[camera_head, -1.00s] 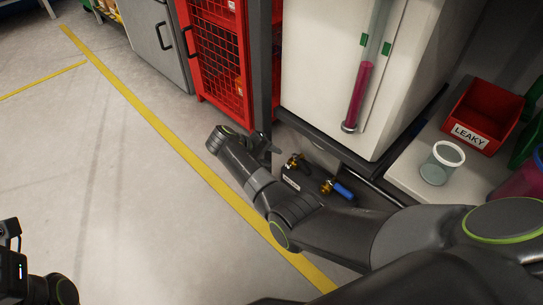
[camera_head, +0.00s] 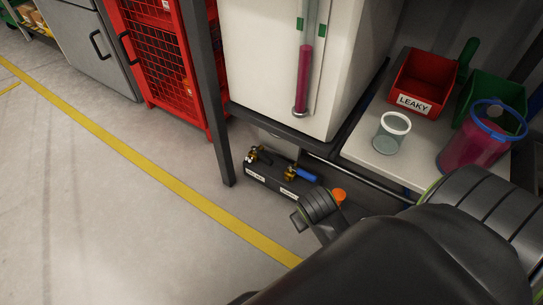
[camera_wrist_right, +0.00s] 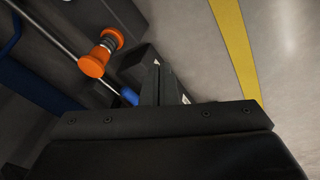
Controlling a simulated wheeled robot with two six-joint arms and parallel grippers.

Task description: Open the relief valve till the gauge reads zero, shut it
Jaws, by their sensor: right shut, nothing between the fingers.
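The gauge tube (camera_head: 304,78) on the white cabinet is filled with magenta liquid to roughly the level of its middle; I cannot read a scale. Below it, a dark valve block (camera_head: 268,184) near the floor carries two brass valves, one with a black handle (camera_head: 263,153) and one with a blue handle (camera_head: 301,174). The white labels on the block are too small to read. My right gripper (camera_wrist_right: 165,83) is shut and empty. In the right wrist view the blue handle (camera_wrist_right: 129,95) shows just beside its fingers, partly hidden by them. My left gripper is out of view.
An orange knob (camera_head: 339,195) sits right of the valve block; it also shows in the right wrist view (camera_wrist_right: 97,58). A dark post (camera_head: 208,90) stands left of the block. A shelf (camera_head: 365,157) at right holds a clear jar, bins and a magenta container. Floor at left is clear.

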